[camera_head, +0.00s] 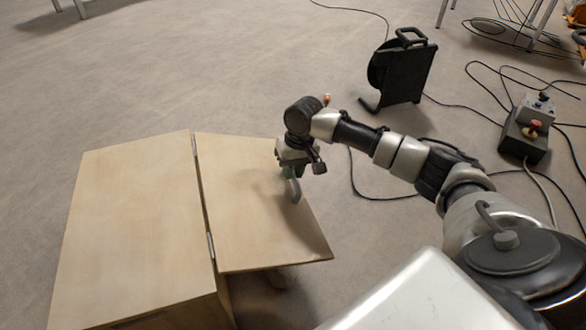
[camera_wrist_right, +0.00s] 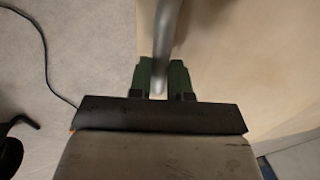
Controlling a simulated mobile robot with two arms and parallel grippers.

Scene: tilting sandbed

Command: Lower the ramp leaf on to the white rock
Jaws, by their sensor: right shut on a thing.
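The ramp leaf (camera_head: 245,220) is a pale wooden board, hinged along its left edge to a wooden box (camera_head: 125,230). Its free right side stands out over the floor, with shadow under its near edge. A grey bar handle (camera_head: 294,190) rises from the leaf near its right edge. My right gripper (camera_head: 289,174) is shut on this handle. In the right wrist view its green fingers (camera_wrist_right: 162,78) sit on both sides of the grey handle (camera_wrist_right: 166,40), with the leaf (camera_wrist_right: 235,60) behind. I cannot make out the white rock. My left gripper is not in view.
A black cable reel (camera_head: 400,72) stands on the carpet behind my right arm. A control box with a red knob (camera_head: 525,135) and loose cables lie at the right. The carpet left of and behind the box is clear.

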